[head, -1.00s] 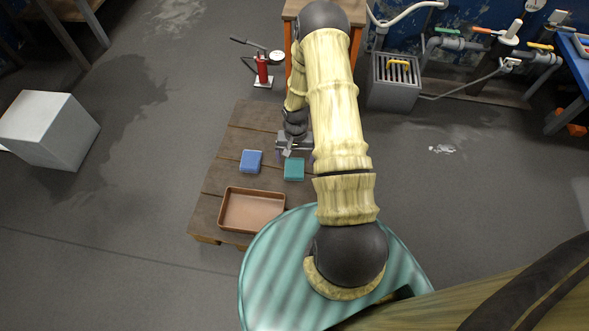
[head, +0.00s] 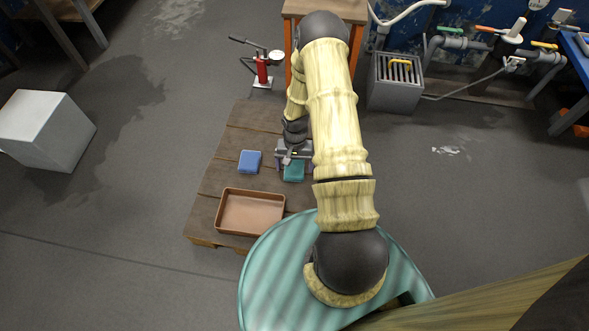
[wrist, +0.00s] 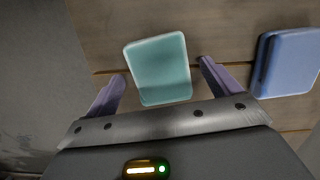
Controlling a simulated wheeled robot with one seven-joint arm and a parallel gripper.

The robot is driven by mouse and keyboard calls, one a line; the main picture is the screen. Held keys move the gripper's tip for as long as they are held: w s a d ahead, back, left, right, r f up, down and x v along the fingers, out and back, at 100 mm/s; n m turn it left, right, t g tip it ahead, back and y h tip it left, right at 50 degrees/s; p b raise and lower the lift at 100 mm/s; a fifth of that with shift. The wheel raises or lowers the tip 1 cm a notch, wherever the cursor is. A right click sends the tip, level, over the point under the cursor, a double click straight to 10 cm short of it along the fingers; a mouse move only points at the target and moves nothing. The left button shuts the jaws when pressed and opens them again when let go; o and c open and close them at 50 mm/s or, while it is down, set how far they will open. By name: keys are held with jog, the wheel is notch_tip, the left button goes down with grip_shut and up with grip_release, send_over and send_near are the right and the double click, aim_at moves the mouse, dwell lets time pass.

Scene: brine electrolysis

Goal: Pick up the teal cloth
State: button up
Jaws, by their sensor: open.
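The teal cloth (head: 294,171) is a small folded square lying flat on a low wooden pallet (head: 226,165), right of the blue cloth. In the wrist view the teal cloth (wrist: 159,68) lies ahead of and partly between the two purple fingers. My gripper (head: 294,160) is open and empty, just above the teal cloth, and its body covers the cloth's far edge in the head view. In the wrist view my gripper (wrist: 158,80) has a finger on each side of the cloth, with a gap on both sides.
A blue folded cloth (head: 249,161) lies on the pallet to the left; it shows close to the right finger in the wrist view (wrist: 286,62). A copper-coloured tray (head: 250,212) sits at the pallet's near side. A red hand pump (head: 262,68) stands beyond.

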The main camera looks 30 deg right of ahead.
aim_at(295, 167)
jog(key=shift+f, duration=0.25)
dwell(0.4)
jog(key=c, duration=1.1)
jog(key=shift+r, duration=0.15)
notch_tip(295, 167, up, 10)
jog(key=p, duration=0.6)
jog(key=shift+r, duration=0.1)
